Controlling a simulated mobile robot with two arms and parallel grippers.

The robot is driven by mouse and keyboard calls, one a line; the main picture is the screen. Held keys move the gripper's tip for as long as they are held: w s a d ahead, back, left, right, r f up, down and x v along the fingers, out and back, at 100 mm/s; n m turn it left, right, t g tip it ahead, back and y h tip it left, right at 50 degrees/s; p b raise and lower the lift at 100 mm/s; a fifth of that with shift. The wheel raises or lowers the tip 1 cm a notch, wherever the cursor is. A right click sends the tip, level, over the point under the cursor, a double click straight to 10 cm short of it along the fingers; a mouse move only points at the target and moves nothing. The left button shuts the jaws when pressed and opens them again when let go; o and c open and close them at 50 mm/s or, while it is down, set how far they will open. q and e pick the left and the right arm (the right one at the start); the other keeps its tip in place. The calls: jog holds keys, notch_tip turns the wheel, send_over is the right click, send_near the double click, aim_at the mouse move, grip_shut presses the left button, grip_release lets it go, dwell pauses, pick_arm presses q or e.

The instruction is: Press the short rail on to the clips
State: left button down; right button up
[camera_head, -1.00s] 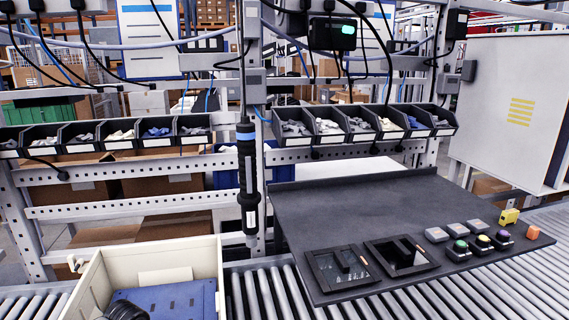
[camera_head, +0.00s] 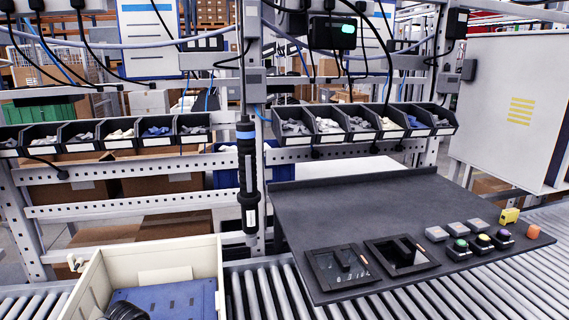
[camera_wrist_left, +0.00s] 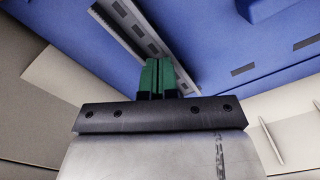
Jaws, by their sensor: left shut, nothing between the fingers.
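In the left wrist view my left gripper (camera_wrist_left: 160,65) has green fingertips pressed together with nothing between them. A grey slotted metal rail (camera_wrist_left: 130,25) lies on a blue panel (camera_wrist_left: 215,50), and the fingertips are over or against its near part; I cannot tell if they touch it. Clips under the rail are hidden, and its seating cannot be seen. In the head view the blue panel (camera_head: 178,300) lies inside a cream crate (camera_head: 221,270). A dark part of my left arm (camera_head: 125,311) covers the panel's left side. My right gripper is not in view.
The crate stands on a roller conveyor (camera_head: 260,300); its walls surround the panel. A screwdriver (camera_head: 247,175) hangs just right of it. A dark worktop (camera_head: 350,210) with two framed recesses and several buttons is at the right. Parts bins (camera_head: 360,122) line the back.

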pick_arm(q)
jog(key=shift+f, duration=0.35)
jog(key=shift+s+d+f+b, duration=0.15)
jog(key=shift+s+f+b, duration=0.25)
jog(key=shift+f, duration=0.1)
dwell(0.4)
jog(key=r+p, duration=0.2)
jog(key=shift+w+r+p, duration=0.1)
jog(key=shift+w+p, duration=0.25)
notch_tip(320, 180, up, 3)
jog(key=shift+r+p, duration=0.1)
jog(key=shift+p, duration=1.15)
